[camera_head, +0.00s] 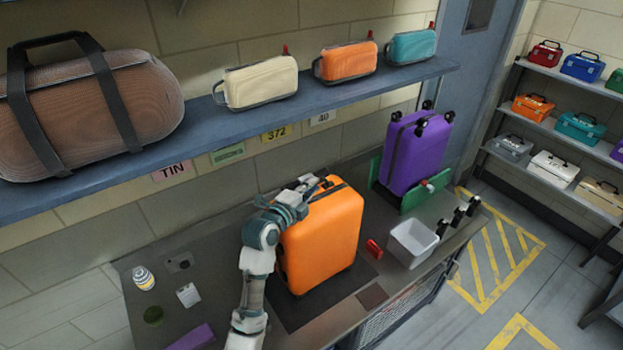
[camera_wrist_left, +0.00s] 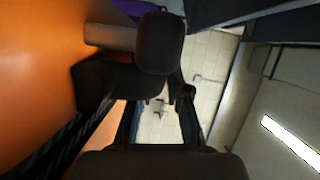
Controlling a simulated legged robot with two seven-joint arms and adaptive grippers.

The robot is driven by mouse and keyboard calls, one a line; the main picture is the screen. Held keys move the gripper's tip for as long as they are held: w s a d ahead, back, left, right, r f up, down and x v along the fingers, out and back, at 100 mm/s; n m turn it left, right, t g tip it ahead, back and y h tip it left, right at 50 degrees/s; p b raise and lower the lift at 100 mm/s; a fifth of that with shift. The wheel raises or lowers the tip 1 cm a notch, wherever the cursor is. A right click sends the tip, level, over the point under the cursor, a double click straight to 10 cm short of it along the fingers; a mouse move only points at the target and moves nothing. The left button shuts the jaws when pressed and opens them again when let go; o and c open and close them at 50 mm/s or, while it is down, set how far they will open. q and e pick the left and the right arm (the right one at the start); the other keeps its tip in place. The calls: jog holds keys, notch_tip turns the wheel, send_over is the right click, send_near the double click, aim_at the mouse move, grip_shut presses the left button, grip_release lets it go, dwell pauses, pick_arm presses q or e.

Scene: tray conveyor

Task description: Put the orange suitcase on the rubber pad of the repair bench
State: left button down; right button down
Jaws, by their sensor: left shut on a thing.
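The orange suitcase (camera_head: 325,238) stands upright on the dark rubber pad (camera_head: 313,310) of the repair bench (camera_head: 215,285). My left gripper (camera_head: 312,187) is at the top of the suitcase and is shut on its handle; the fingers hide much of the handle. In the left wrist view, the orange side of the suitcase (camera_wrist_left: 40,75) fills the left part, close beside the gripper (camera_wrist_left: 160,90). Whether the suitcase base fully touches the pad is hard to tell. My right gripper is not in view.
A purple suitcase (camera_head: 417,152) stands at the bench's far right by a green panel (camera_head: 413,197). A white bin (camera_head: 412,242) and a red item (camera_head: 374,249) are right of the orange suitcase. A blue shelf (camera_head: 230,122) with bags overhangs the bench's back.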

pick_arm(q)
jog(key=shift+f, duration=0.4)
jog(key=c, duration=1.4)
grip_release()
jog(key=shift+f, duration=0.25)
jog(key=shift+o, duration=1.2)
jog(key=shift+s, duration=0.1)
jog(key=b+v, duration=0.1)
jog(key=v, duration=1.1)
jog(key=shift+a, duration=0.1)
